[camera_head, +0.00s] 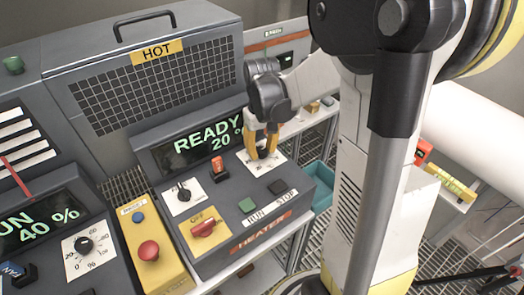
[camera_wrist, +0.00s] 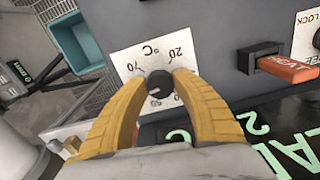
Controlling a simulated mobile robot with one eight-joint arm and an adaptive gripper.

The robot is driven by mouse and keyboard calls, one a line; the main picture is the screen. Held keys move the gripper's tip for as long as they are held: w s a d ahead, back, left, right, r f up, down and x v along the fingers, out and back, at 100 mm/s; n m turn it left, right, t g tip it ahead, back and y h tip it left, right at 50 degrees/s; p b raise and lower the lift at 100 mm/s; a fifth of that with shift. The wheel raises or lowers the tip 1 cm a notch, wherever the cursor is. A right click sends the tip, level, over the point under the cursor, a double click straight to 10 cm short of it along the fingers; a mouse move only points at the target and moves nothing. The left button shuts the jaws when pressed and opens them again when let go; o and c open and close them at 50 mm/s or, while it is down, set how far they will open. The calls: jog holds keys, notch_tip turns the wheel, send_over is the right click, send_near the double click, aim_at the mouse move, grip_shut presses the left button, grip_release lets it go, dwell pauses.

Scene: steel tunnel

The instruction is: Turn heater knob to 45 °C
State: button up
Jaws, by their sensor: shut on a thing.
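The heater (camera_head: 215,205) is a grey box with a wire-mesh hood marked HOT. Its display (camera_head: 200,145) reads READY and 20 °. My gripper (camera_head: 262,153) has yellow fingers lowered onto the white °C dial plate (camera_head: 277,158) at the heater's right end. In the wrist view, the small black heater knob (camera_wrist: 160,84) sits between the fingertips, with my gripper (camera_wrist: 160,80) shut on it. The knob's pointer is hard to read.
Near the dial are an orange-red lock switch (camera_head: 219,166), a green RUN button (camera_head: 247,205), a dark STOP button (camera_head: 278,187) and a red OFF rotary switch (camera_head: 205,228). A yellow box with a red button (camera_head: 149,250) stands left. A teal bin (camera_head: 322,180) lies beyond.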

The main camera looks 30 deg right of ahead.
aim_at(261, 150)
jog(key=m, duration=0.5)
jog(key=shift+a+m, duration=0.1)
jog(key=shift+m, duration=0.2)
jog(key=shift+m+b, duration=0.4)
jog(key=shift+m, duration=1.7)
jog(key=o, duration=1.2)
notch_tip(261, 150, up, 12)
